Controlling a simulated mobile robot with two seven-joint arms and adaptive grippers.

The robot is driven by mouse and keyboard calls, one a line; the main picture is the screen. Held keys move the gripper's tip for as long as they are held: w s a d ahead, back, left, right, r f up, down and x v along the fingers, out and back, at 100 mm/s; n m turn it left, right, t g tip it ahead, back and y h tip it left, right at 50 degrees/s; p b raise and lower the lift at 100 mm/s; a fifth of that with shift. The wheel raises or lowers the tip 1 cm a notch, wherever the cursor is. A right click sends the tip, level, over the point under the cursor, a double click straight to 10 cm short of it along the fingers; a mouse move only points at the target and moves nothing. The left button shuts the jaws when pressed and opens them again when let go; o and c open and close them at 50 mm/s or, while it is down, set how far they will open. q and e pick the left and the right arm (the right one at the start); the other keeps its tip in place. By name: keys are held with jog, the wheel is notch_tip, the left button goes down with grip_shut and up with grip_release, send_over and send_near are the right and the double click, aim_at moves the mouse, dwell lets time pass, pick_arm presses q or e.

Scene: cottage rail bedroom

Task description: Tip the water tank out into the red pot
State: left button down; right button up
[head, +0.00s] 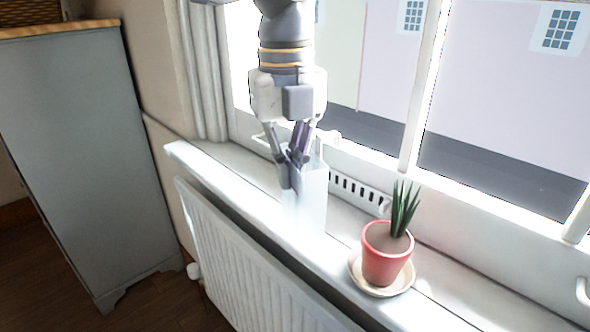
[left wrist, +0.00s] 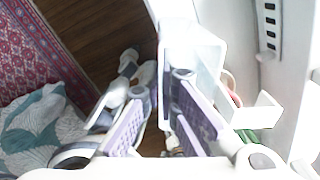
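The water tank (head: 313,190) is a pale, translucent upright box on the white windowsill, left of the red pot. Its lower part is washed out by glare. The red pot (head: 384,257) stands on a cream saucer and holds dark soil and a spiky green plant (head: 403,212). My left gripper (head: 291,175) points down at the tank's near left side. In the left wrist view, its purple-padded fingers (left wrist: 148,95) stand apart with floor showing between them, and the tank (left wrist: 195,48) is beside the right-hand finger. The red pot (left wrist: 229,85) is mostly hidden there. My right gripper is out of view.
The window frame (head: 425,85) rises behind the sill (head: 235,185). A white radiator (head: 255,275) is below it. A grey cabinet (head: 75,150) stands at the left. Bare sill lies between tank and saucer (head: 372,288). A patterned rug (left wrist: 40,55) and cushion (left wrist: 45,125) show below.

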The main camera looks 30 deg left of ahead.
pick_arm(q)
jog(key=shift+d, duration=0.1)
jog(key=s+a+r, duration=0.2)
jog(key=s+r, duration=0.3)
jog(key=shift+s, duration=0.4)
dwell(0.3)
